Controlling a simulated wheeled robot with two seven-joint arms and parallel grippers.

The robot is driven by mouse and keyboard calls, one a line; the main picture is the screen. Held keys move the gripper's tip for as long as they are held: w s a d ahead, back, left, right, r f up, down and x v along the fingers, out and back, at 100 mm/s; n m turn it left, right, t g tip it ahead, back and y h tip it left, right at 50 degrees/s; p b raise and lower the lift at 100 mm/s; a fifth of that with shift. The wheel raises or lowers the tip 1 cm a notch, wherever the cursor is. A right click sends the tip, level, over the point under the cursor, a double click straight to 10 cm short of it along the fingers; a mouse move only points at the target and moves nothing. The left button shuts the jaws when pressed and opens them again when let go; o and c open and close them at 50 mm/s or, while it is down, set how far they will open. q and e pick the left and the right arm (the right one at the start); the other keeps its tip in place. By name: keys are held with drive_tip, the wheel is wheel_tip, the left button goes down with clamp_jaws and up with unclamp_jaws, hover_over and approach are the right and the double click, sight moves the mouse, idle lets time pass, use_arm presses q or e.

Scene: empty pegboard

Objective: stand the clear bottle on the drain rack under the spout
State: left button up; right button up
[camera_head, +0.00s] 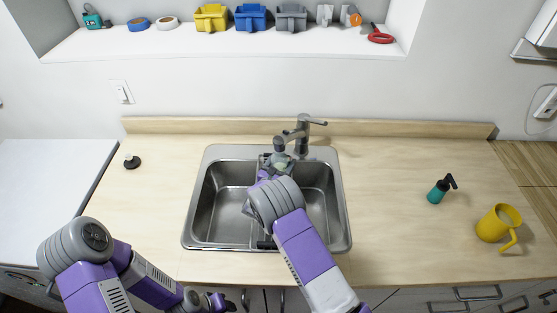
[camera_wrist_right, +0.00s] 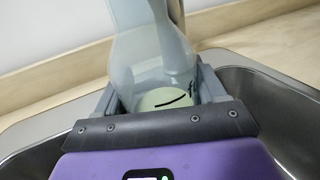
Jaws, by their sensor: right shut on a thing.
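The clear bottle (camera_wrist_right: 150,62) stands between the fingers of my right gripper (camera_wrist_right: 160,92) in the right wrist view, and the gripper is shut on it. In the head view the bottle (camera_head: 281,161) is small and partly hidden at the back of the sink, just below the spout (camera_head: 279,143) of the grey faucet. I cannot tell whether its base touches anything. The drain rack cannot be made out clearly behind my right gripper and arm.
The steel double sink (camera_head: 215,208) sits in the wooden counter (camera_head: 390,200). A teal spray bottle (camera_head: 440,189) and a yellow mug (camera_head: 496,225) stand at the right. A small black item (camera_head: 132,161) lies at the left. The counter between sink and spray bottle is clear.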

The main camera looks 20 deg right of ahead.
drive_tip(key=shift+w+f, duration=0.2)
drive_tip(key=shift+f, duration=0.1)
drive_tip(key=shift+s+r, duration=0.2)
drive_tip(key=shift+s, duration=0.15)
drive_tip(key=shift+w+f, duration=0.1)
drive_tip(key=shift+f, duration=0.25)
drive_tip(key=o, duration=1)
drive_tip(key=shift+r, duration=0.1)
drive_tip(key=shift+o, duration=0.2)
drive_tip(key=shift+r, duration=0.1)
drive_tip(key=shift+a+r, duration=0.1)
drive_tip(key=shift+r, duration=0.05)
drive_tip(key=v, duration=1.2)
